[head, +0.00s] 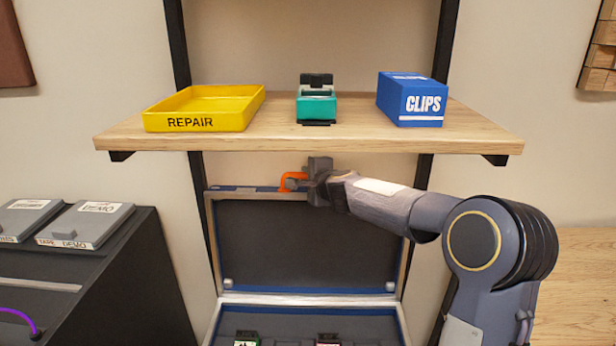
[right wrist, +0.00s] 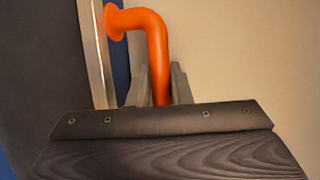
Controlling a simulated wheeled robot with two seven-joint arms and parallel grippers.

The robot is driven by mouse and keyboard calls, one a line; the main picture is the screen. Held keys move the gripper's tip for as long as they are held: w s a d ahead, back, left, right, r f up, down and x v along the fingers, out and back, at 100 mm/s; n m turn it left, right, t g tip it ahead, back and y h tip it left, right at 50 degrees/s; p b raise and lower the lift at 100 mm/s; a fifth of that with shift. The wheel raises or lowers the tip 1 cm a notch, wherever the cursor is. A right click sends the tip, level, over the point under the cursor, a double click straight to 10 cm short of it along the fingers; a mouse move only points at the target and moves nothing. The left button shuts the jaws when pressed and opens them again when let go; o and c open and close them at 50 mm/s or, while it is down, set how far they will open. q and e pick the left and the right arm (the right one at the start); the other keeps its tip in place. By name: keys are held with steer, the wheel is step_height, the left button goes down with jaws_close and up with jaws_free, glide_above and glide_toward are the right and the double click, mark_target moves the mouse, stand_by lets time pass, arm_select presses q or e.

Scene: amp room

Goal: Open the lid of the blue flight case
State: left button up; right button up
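The blue flight case (head: 310,299) is below the shelf, with its lid (head: 305,243) standing up and its dark inner side facing me. An orange handle (head: 291,180) sticks out from the top edge of the lid. My right gripper (head: 309,182) is at this handle. In the right wrist view the orange handle (right wrist: 152,40) bends down between the two grey fingers (right wrist: 161,85), which look closed on it. The fingertips are partly hidden behind the gripper body. My left gripper is not in view.
A wooden shelf (head: 280,138) above the lid holds a yellow REPAIR tray (head: 207,121), a teal item (head: 316,106) and a blue CLIPS box (head: 411,101). A black cabinet (head: 140,285) stands at left. Small items (head: 246,339) lie inside the case.

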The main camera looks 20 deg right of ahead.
jaws_close()
steer(key=shift+s+a+f+b, duration=0.1)
steer(key=shift+s+f+b, duration=0.05)
steer(key=shift+b, duration=0.3)
steer(key=s+a+r+t+b, duration=0.1)
steer(key=s+a+t+b, duration=0.1)
steer(key=s+b, duration=0.4)
steer(key=a+b, duration=0.1)
steer(key=b, duration=0.1)
steer(key=shift+s+n+b, duration=0.2)
steer(key=shift+n+b, duration=0.1)
steer(key=shift+b, duration=0.1)
steer(key=shift+a, duration=0.1)
